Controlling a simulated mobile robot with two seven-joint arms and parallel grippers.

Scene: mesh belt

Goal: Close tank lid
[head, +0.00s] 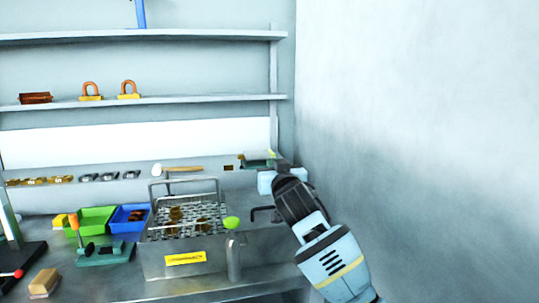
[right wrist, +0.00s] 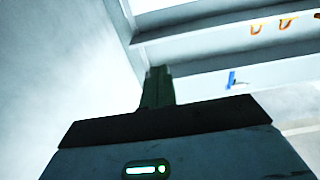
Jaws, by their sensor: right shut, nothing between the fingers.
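The metal tank (head: 160,262) stands on the bench in the head view, with a yellow label on its front. A mesh basket (head: 187,233) with a raised wire handle sits at its top and holds a few brownish pieces. The mesh is uncovered; I cannot make out a lid for certain. My right gripper (head: 284,166) is behind and to the right of the tank, near the wall corner, apart from the basket. It is shut and empty; its dark finger end (right wrist: 157,88) points up in the right wrist view. My left gripper is out of view.
A green bin (head: 97,218) and a blue bin (head: 121,225) stand left of the tank. A grey cylinder (head: 233,262) with a lime top stands at its front right. A mallet (head: 180,169) lies behind. Shelves (head: 150,101) cross the back; a wall (head: 420,130) rises at the right.

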